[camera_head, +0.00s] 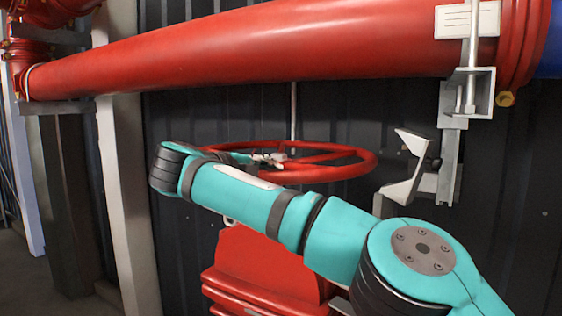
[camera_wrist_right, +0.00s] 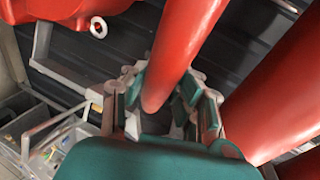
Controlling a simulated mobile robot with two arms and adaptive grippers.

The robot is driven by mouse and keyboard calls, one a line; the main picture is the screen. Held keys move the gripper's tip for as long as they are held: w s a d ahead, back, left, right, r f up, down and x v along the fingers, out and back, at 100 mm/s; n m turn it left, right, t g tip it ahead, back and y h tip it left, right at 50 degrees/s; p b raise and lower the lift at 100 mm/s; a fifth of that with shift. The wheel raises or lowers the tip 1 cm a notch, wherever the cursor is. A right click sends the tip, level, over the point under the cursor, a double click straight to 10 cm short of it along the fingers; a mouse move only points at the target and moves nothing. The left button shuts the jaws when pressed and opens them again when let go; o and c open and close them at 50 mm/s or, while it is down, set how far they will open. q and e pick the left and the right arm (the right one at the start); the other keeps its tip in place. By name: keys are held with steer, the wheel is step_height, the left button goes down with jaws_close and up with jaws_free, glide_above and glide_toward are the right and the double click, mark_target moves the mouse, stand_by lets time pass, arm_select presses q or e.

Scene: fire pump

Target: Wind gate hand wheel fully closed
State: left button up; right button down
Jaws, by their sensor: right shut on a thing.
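The gate hand wheel (camera_head: 350,168) is a red spoked ring lying roughly level in the head view, below a large red pipe. My right arm crosses in front of it and hides part of its near left rim. My right gripper (camera_head: 262,158) is at the left part of the wheel, mostly hidden behind the arm. In the right wrist view, the fingers of this gripper (camera_wrist_right: 165,92) are on both sides of a red bar of the hand wheel (camera_wrist_right: 180,50) and shut on it. My left gripper is out of view.
The thick red pipe (camera_head: 250,50) runs above the wheel. A metal bracket (camera_head: 410,170) stands to the right of it. A red valve body (camera_head: 255,265) is below. A dark corrugated wall (camera_head: 510,200) lies behind, and a pale post (camera_head: 125,200) stands at left.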

steer(key=shift+a+f+p, duration=0.15)
steer(key=shift+a+p, duration=0.2)
steer(key=shift+a, duration=0.15)
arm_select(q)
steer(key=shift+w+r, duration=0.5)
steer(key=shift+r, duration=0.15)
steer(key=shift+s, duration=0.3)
arm_select(e)
steer(key=shift+f, duration=0.1)
steer(key=c, duration=1)
jaws_free()
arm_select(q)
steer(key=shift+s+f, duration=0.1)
arm_select(e)
steer(key=shift+r, duration=0.2)
steer(key=shift+d, duration=0.1)
